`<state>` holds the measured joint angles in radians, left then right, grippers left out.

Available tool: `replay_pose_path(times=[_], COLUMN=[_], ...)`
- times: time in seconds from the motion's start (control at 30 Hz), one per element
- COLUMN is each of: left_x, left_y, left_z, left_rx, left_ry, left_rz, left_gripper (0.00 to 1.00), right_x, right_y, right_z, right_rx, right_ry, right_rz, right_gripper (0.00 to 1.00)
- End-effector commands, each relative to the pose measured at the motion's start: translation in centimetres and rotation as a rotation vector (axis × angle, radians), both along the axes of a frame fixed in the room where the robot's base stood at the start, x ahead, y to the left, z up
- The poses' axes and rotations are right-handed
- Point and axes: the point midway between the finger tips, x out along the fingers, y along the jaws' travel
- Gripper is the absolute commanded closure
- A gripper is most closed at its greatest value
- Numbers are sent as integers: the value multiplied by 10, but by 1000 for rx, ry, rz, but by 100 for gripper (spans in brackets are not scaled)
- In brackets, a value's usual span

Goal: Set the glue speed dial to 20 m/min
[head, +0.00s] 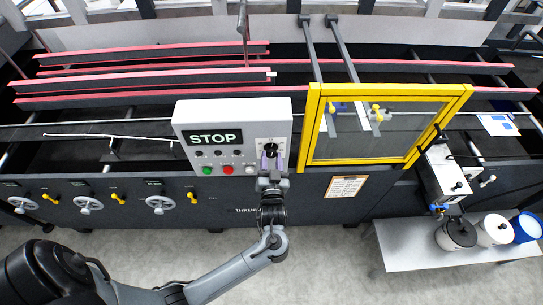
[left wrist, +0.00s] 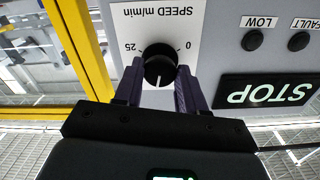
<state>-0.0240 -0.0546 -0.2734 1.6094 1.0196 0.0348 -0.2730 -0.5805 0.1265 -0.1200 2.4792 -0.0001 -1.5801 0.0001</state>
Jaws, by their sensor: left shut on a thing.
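The glue speed dial (head: 270,149) is a black round knob on the right part of the white control panel (head: 232,112). In the left wrist view the dial (left wrist: 160,69) appears upside down, with "0" at its right, "25" at its left and "SPEED m/min" printed above. A pale mark on the knob points down in that picture, roughly midway along the scale. My left gripper (head: 271,165) reaches the panel from below. Its two purple fingers (left wrist: 158,78) are shut on the dial, one on each side. My right gripper is in neither view.
The lit STOP display (head: 214,139) and green, red and white buttons sit left of the dial. A yellow-framed guard (head: 311,125) stands close to its right. Handwheels line the machine front at left. Pots (head: 456,234) stand on a bench at right.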

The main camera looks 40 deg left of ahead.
Motion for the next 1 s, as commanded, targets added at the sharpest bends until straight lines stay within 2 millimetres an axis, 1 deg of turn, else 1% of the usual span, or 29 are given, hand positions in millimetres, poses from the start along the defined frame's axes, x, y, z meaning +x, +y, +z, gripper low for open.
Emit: replay_pose_path(times=[0.03,0.1,0.5,0.7,1.0], left_x=[0,0,-1,0,-1], left_y=[0,0,0,1,1], left_z=[6,6,5,5,3], left_rx=[29,75,352,466,575], left_ry=[30,74,328,433,535], left_rz=[0,1,0,0,0], left_gripper=[91,91,91,91,91], right_x=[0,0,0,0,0], right_y=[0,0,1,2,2], right_z=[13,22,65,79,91], right_rx=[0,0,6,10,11], right_ry=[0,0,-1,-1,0], right_rz=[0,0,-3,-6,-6], right_gripper=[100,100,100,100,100])
